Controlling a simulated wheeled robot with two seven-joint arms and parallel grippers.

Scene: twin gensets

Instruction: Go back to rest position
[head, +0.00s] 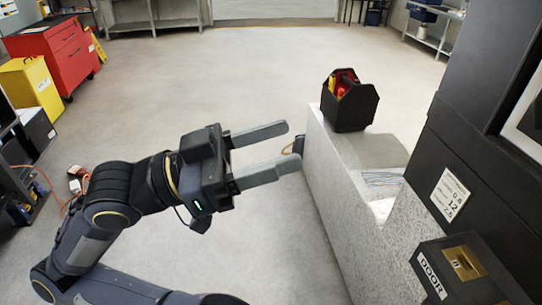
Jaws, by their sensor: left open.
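My left gripper (290,149) is in the middle of the head view, with its arm coming in from the lower left. My right gripper is not in the view.
A black tote (350,107) with red and yellow items stands on the ledge's far end. A dark cabinet and a box marked DOOR (455,268) are at the right. A red tool cabinet (62,52) and a yellow bin (32,88) stand at the left. The middle floor is clear.

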